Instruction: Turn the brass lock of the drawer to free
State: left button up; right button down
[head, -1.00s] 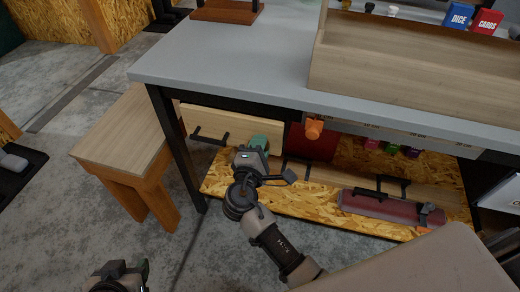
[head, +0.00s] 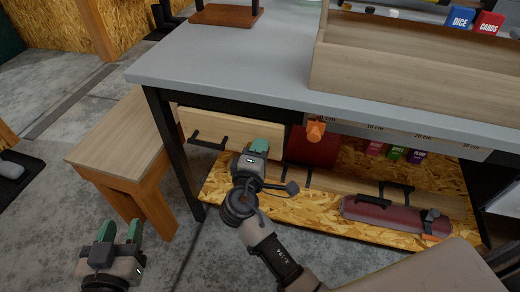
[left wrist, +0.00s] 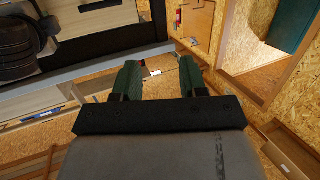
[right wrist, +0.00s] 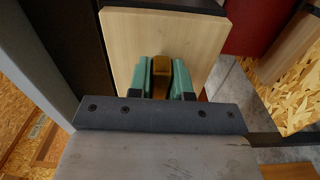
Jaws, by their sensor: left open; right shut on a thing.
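The drawer (head: 205,126) is a pale wooden front with a dark bar handle under the grey bench top, at the left. Its face also shows in the right wrist view (right wrist: 118,45). The brass lock (right wrist: 160,78) stands out from that face between the fingers of my right gripper (right wrist: 168,80), which is shut on it. In the head view the right gripper (head: 259,147) is at the right part of the drawer and hides the lock. My left gripper (head: 120,231) is open and empty, low at the left, away from the bench. Its open fingers show in the left wrist view (left wrist: 159,80).
A wooden stool (head: 118,140) stands left of the bench. An orange knob-like piece (head: 316,130) hangs from the bench edge, right of my right gripper. A dark red roll (head: 375,213) lies on the lower shelf.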

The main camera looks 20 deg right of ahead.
jog(key=c, duration=1)
grip_release()
jog(key=shift+c, duration=0.2)
pick_arm(q)
jog(key=f+g, duration=0.1)
jog(key=s+f+g, duration=0.1)
jog(key=a+f+y+p, duration=0.1)
jog(key=shift+s+f+g, duration=0.15)
jog(key=shift+s+g, duration=0.05)
jog(key=shift+g, duration=0.2)
pick_arm(e)
jog(key=v, duration=1.1)
jog(key=shift+w, duration=0.15)
